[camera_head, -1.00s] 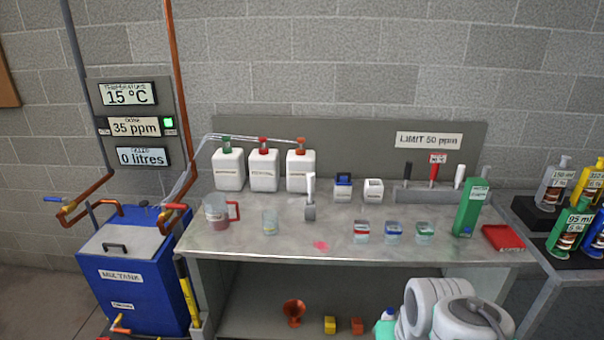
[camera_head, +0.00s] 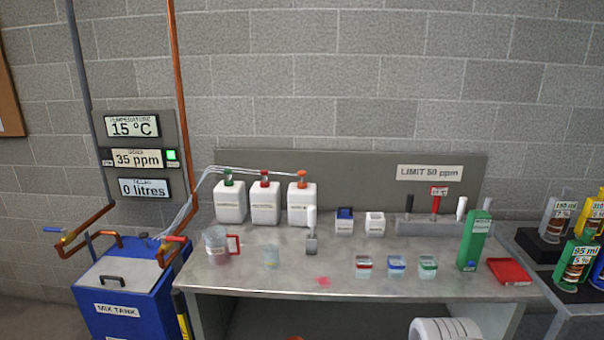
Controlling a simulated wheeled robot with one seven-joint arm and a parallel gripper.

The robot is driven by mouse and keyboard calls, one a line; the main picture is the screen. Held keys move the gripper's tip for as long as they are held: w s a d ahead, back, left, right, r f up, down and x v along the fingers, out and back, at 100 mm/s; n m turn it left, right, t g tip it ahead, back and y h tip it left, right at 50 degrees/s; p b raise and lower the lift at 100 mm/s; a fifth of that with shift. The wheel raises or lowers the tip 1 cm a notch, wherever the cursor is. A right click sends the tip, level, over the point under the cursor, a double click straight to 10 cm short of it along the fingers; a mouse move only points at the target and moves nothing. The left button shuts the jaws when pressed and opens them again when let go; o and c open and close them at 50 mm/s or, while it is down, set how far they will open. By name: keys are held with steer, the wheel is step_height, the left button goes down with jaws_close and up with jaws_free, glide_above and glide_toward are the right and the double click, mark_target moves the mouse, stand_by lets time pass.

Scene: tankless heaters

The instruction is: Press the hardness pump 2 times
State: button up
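Three white jugs stand side by side at the back left of the bench. They have pump tops: a green one (camera_head: 228,178), a red one (camera_head: 265,180) and an orange one (camera_head: 302,178). Thin clear tubes run from the tops to the left. The jugs' labels are too small to read, so I cannot tell which is the hardness pump.
A blue mix tank (camera_head: 120,290) stands left. Panels (camera_head: 138,158) read 15 °C, 35 ppm, 0 litres.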

jaws_close()
stand_by(1.4)
